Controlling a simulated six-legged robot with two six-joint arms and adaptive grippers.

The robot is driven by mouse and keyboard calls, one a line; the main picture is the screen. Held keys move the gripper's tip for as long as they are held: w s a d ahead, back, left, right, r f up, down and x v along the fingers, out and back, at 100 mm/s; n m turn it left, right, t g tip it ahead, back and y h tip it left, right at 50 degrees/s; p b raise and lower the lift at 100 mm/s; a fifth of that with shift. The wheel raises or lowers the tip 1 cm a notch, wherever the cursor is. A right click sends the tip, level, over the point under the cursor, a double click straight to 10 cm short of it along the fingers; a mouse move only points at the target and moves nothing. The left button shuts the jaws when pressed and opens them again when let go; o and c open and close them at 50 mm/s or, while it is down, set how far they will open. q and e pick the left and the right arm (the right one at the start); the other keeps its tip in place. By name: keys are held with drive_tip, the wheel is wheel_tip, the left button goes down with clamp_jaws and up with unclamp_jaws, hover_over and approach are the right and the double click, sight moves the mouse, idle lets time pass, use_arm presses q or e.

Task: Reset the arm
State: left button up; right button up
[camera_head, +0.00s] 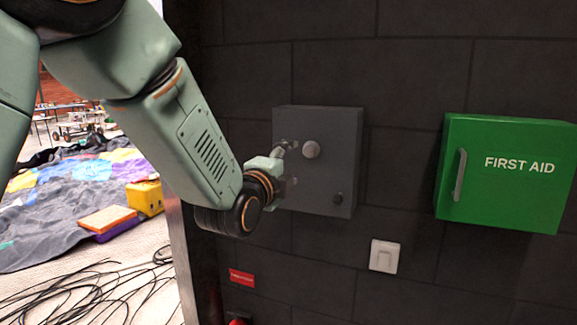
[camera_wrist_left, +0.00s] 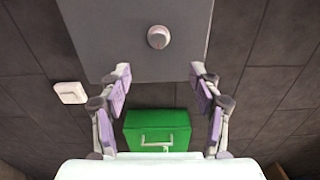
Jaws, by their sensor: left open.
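My left arm (camera_head: 190,130) comes in from the left in the head view and reaches across to the wall. Whether the fingertips touch the box is unclear. My right gripper is not in view.
A green first aid box (camera_head: 510,200) with a handle hangs to the right. A white switch (camera_head: 384,256) and a red label (camera_head: 242,278) are lower on the dark wall. At left, cables (camera_head: 90,295) and a yellow box (camera_head: 146,198) lie on the floor beyond the wall's edge.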

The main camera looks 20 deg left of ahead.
use_arm(q)
drive_tip(key=shift+w, duration=0.1)
drive_tip(key=s+f+n+g+b, duration=0.25)
drive_tip(key=s+f+n, duration=0.25)
drive_tip(key=f, duration=0.6)
drive_tip(key=s+f+n+g+b, duration=0.1)
drive_tip(key=s+f+n+g, duration=0.3)
drive_tip(key=f, duration=0.8)
drive_tip(key=s+f+n+g+b, duration=0.1)
drive_tip(key=s+f+n+g, duration=0.1)
drive_tip(key=s+f+n, duration=0.65)
drive_tip(key=s+f+n+g+b, duration=0.1)
drive_tip(key=s+f+g+b, duration=0.7)
drive_tip(key=s+f, duration=1.9)
wheel_tip(320, 180, down, 3)
drive_tip(key=shift+s+a+r+g+y, duration=0.2)
drive_tip(key=shift+s+a+g+y, duration=0.15)
drive_tip(key=shift+g, duration=0.4)
drive_tip(key=shift+n, duration=0.25)
